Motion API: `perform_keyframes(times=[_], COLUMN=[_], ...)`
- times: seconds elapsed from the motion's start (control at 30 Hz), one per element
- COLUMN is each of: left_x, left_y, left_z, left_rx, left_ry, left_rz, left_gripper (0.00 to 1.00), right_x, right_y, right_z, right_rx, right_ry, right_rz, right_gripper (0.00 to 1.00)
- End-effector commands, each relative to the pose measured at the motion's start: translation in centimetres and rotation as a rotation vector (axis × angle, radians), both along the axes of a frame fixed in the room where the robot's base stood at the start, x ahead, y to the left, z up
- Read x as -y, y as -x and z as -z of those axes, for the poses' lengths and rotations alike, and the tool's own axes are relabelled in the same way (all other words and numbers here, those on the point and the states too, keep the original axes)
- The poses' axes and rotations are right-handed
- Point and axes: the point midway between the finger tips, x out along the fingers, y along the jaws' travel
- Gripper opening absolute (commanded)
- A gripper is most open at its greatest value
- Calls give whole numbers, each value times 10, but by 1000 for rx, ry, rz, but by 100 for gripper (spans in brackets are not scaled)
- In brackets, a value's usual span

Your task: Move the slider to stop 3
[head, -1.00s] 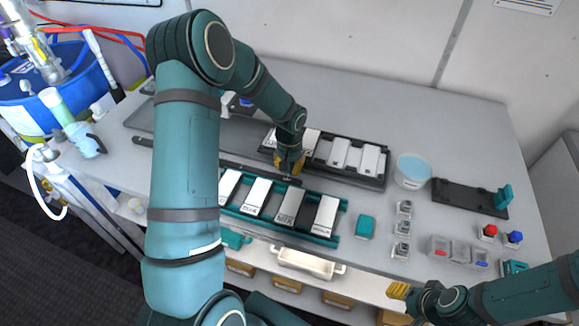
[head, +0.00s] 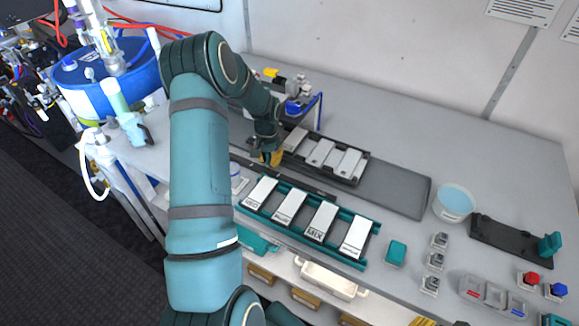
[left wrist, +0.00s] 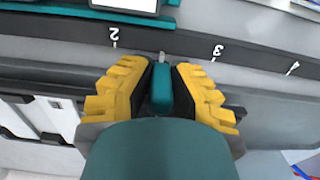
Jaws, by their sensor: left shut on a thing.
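The slider is a dark carriage (head: 361,169) with several pale grey blocks, on a long grey track (head: 396,187). Its teal handle (left wrist: 160,88) with a small grey pointer (left wrist: 162,56) sits between my left fingers in the left wrist view. My left gripper (head: 268,158) is shut on this handle at the carriage's near side; the yellow fingers also show in the left wrist view (left wrist: 160,95). My right gripper (head: 423,321) barely shows at the bottom edge.
A teal rack (head: 362,245) with labelled white plates lies just in front of the scale strip. A pale blue tub (head: 454,203) stands right of the track. A blue-railed stand (head: 313,110) with small parts is behind the carriage. The track's right end is bare.

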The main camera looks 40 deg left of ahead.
Motion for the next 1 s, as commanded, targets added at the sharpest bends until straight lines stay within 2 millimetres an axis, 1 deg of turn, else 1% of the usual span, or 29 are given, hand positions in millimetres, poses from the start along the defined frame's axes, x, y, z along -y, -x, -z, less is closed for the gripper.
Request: perform_keyframes(times=[0.03,0.1,0.3,0.5,0.87,0.9,0.93,0.97,1.0], left_x=[-11,-22,-44,-51,-52,-52,-51,-52,-52], left_y=[5,8,13,14,15,15,14,14,14], left_z=[3,3,3,3,3,3,3,3,2], left_rx=[-6,-6,-7,-6,-6,-6,-6,-6,-5], left_ry=[0,1,2,4,4,4,4,4,3], left_rz=[-5,-4,-2,0,0,0,0,0,0], left_gripper=[0,0,0,0,0,32,43,48,48], right_x=[0,0,0,0,0,0,0,0,0], right_y=[0,0,0,0,0,0,0,0,0], right_z=[1,2,3,4,4,4,4,4,4], right_rx=[0,0,0,0,0,0,0,0,0], right_ry=[0,0,1,1,1,1,1,1,1], right_rz=[0,0,0,0,0,0,0,0,0], right_gripper=[47,47,47,47,47,47,47,47,47])
